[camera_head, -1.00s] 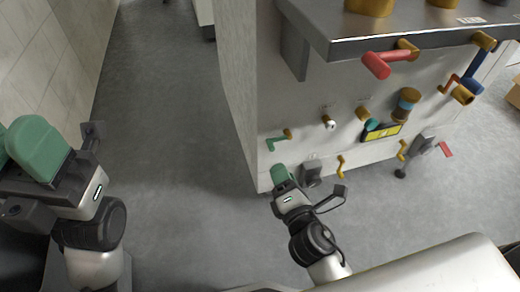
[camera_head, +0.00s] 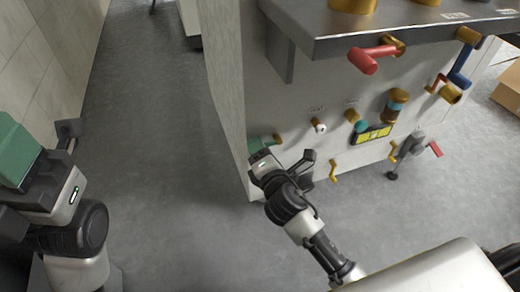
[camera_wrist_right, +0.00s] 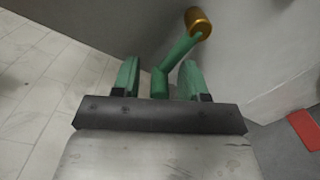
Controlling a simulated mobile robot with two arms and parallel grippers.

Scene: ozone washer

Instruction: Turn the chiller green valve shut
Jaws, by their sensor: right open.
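The green valve handle (camera_wrist_right: 176,50) is a bent lever on a brass stem (camera_wrist_right: 199,22). In the right wrist view its lower end lies between the two green fingers of my right gripper (camera_wrist_right: 158,75), which is open, with a gap on each side. In the head view the handle (camera_head: 256,143) is at the lower left corner of the machine panel, mostly hidden by my right gripper (camera_head: 258,156). My left gripper (camera_head: 14,152) is at the left edge of the head view, away from the machine; its opening is not clear.
The machine's panel carries other valves: a red-handled one (camera_head: 372,56), a blue-handled one (camera_head: 462,66) and small brass ones below. A steel shelf (camera_head: 400,32) juts out above. A cardboard box (camera_head: 508,90) stands at right. The floor (camera_head: 165,150) left of the machine is clear.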

